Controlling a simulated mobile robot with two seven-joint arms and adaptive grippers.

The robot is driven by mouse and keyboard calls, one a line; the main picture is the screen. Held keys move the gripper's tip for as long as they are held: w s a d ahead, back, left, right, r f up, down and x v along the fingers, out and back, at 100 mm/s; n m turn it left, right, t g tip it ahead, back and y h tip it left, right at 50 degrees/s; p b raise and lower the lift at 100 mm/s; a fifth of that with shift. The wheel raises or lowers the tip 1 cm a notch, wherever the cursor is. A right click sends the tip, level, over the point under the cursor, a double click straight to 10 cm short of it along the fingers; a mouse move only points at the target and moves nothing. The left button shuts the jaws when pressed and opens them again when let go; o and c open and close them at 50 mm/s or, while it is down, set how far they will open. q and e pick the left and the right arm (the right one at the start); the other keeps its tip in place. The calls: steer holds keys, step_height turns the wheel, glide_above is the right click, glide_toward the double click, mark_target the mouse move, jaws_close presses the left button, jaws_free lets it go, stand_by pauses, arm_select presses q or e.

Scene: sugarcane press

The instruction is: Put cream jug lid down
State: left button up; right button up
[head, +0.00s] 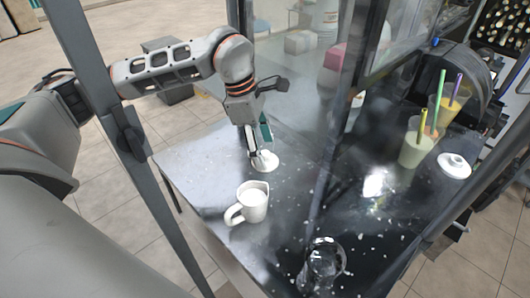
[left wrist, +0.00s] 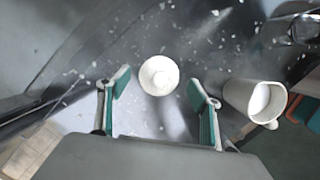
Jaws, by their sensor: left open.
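The white cream jug lid (head: 266,162) is round, with a raised knob, and lies on the dark metal table. In the left wrist view the lid (left wrist: 159,75) shows just beyond the gap between my fingertips, with no visible grip on it. My left gripper (head: 258,148) is open and points down at the lid; its two green-padded fingers (left wrist: 159,90) stand apart in the left wrist view. The white cream jug (head: 252,203) stands upright and open in front of the lid, with pale contents; it also shows in the left wrist view (left wrist: 240,97). My right gripper is out of view.
A clear glass pitcher (head: 322,262) stands near the table's front. At right are cups with straws (head: 416,150) and another white lid-like piece (head: 455,166). Glass panels and a dark frame post (head: 355,75) rise behind. White bits are scattered over the table (head: 210,160).

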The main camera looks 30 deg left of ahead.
arm_select(q)
steer(key=w+v, duration=0.1)
steer(key=v, duration=0.9)
steer(key=shift+s+b, duration=0.3)
steer(key=shift+s, duration=0.2)
